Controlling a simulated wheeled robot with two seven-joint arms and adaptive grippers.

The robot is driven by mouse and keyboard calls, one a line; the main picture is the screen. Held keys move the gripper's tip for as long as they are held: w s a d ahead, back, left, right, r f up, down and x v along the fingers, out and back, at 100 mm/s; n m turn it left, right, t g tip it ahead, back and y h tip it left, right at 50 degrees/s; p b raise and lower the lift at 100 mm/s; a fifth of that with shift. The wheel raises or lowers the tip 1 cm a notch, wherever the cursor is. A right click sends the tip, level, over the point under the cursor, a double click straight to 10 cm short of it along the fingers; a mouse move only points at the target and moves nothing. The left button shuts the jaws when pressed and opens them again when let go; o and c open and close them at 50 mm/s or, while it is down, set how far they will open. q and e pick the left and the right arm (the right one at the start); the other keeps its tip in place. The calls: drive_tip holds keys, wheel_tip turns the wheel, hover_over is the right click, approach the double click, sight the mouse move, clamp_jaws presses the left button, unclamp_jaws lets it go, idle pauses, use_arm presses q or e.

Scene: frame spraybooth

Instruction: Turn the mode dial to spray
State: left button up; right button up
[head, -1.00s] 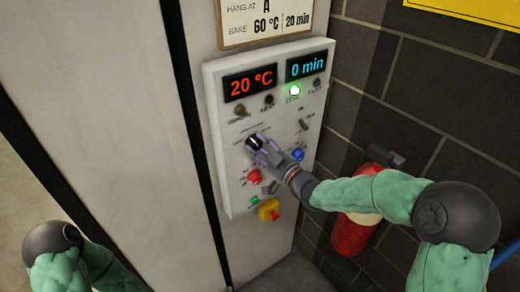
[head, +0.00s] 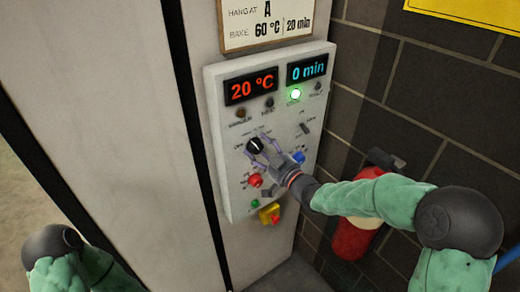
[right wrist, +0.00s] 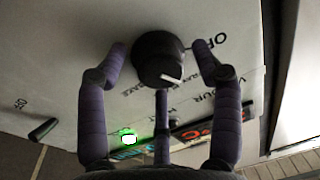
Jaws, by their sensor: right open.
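The mode dial (head: 255,146) is a black round knob with a white pointer mark on the white control panel (head: 228,190). In the right wrist view the dial (right wrist: 158,56) sits between the fingertips of my right gripper (right wrist: 160,50). Gaps show between the dial and the two side fingers; a third finger lies below it. My right gripper (head: 262,151) is open at the dial in the head view. The dial's mark points down and slightly right in the wrist view; printed labels around it are partly hidden. My left gripper is out of view.
A red button (head: 255,180), a blue button (head: 298,157) and a yellow-and-red switch (head: 269,214) sit lower on the panel. A green lamp (head: 295,94) glows under the displays. A red extinguisher (head: 352,240) hangs on the brick wall to the right, behind my right arm.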

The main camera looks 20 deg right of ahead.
drive_tip(key=v, duration=1.1)
drive_tip(key=shift+s+d, duration=0.2)
drive_tip(key=shift+s, duration=0.2)
drive_tip(key=a+f+m+g+h+b, duration=0.2)
drive_tip(key=f+m+g, duration=0.1)
drive_tip(key=f, duration=1.2)
drive_tip(key=a+f+m+g+h+b, duration=0.15)
drive_tip(key=f+g, duration=0.25)
drive_tip(key=f, duration=1.1)
drive_tip(key=s+a+f+m+g+b, duration=0.1)
drive_tip(key=s+a+f+g, duration=0.3)
drive_tip(key=s+f, duration=0.6)
drive_tip(key=s+a+f+m+g+b, duration=0.1)
drive_tip(key=s+a+f+g+b, duration=0.2)
drive_tip(key=s+f, duration=0.8)
wheel_tip(320, 180, down, 3)
drive_tip(key=a+g, duration=0.2)
drive_tip(key=shift+m+g, duration=0.35)
drive_tip(key=shift+g, duration=0.05)
drive_tip(key=shift+d, duration=0.1)
